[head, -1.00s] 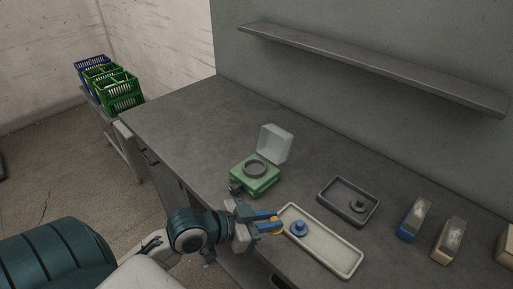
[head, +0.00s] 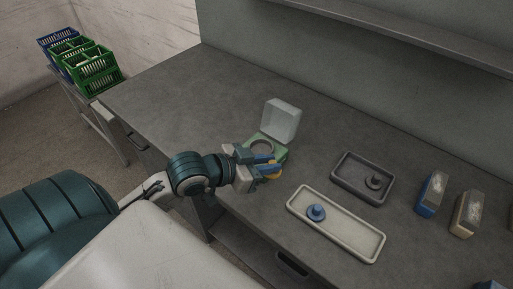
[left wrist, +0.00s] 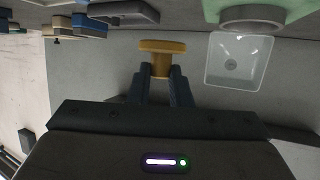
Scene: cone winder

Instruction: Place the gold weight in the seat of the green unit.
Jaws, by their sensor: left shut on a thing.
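My left gripper (head: 266,166) is shut on the gold weight (head: 274,178). In the left wrist view the gold weight (left wrist: 162,47) sits between the fingertips (left wrist: 162,80). The green unit (head: 279,153) stands on the bench just behind my gripper, partly hidden by it. Its round grey seat ring (head: 262,147) shows on top, and its clear lid (head: 281,119) stands open at the back. In the left wrist view the ring (left wrist: 251,15) and lid (left wrist: 238,62) are to the right of the weight. The weight is apart from the seat. My right gripper is not in view.
A cream tray (head: 357,245) holds a blue weight (head: 316,212). A dark tray (head: 345,184) holds a dark weight (head: 375,181). A blue block (head: 432,194) and a tan block (head: 465,214) stand at right. A shelf (head: 400,38) runs along the wall. The bench's left part is clear.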

